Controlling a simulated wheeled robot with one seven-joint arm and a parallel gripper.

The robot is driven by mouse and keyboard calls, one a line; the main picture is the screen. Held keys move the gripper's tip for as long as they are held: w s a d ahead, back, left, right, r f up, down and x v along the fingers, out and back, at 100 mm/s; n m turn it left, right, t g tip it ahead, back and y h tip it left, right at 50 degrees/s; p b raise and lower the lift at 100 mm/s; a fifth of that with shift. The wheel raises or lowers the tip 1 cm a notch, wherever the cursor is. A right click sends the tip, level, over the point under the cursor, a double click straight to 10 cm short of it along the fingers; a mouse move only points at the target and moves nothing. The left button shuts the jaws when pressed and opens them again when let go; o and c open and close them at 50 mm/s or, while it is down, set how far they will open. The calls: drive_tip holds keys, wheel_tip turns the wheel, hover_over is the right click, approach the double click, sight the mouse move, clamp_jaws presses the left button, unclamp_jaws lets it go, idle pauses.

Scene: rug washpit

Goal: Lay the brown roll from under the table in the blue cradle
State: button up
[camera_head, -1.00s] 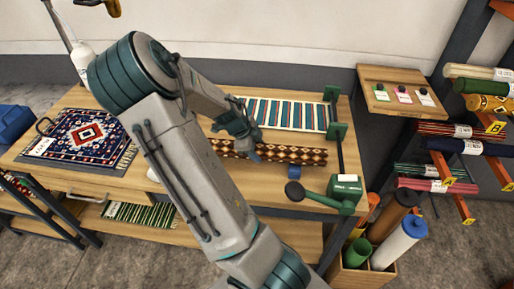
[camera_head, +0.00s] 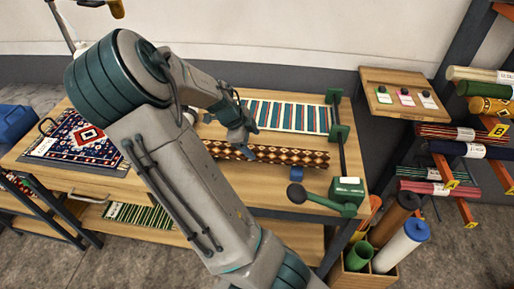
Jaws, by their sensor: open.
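My gripper (camera_head: 245,147) is open, pointing down at or just above the roll's middle; contact is unclear. My arm hides the roll's left end. A plain brown roll (camera_head: 394,219) stands upright in a wooden bin (camera_head: 362,280) at the table's right end. The lower shelf is partly hidden.
A green clamp with a dark knob (camera_head: 340,191) stands at the table's right end, behind it a striped runner (camera_head: 287,115). A patterned rug (camera_head: 82,141) lies at left. A rack of rolls (camera_head: 480,120) stands at right. A white roll (camera_head: 400,245) shares the bin.

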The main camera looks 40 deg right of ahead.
drive_tip(key=s+v, duration=0.1)
drive_tip(key=v, duration=0.4)
drive_tip(key=s+a+r+n+t+y, duration=0.1)
drive_tip(key=s+a+r+n, duration=0.2)
drive_tip(key=a+n, duration=0.5)
drive_tip(key=s+a+r+n+t+y, duration=0.2)
drive_tip(key=s+a+n, duration=0.3)
drive_tip(key=a+n, duration=0.3)
drive_tip(key=s+a+r+n+t+y, duration=0.1)
drive_tip(key=s+a+r+n, duration=0.3)
drive_tip(key=a+n, duration=0.4)
drive_tip(key=r+n+t, duration=0.1)
drive_tip(key=n, duration=0.3)
drive_tip(key=shift+n+y, duration=0.3)
drive_tip(key=shift+y, duration=0.1)
drive_tip(key=shift+s+d, duration=0.15)
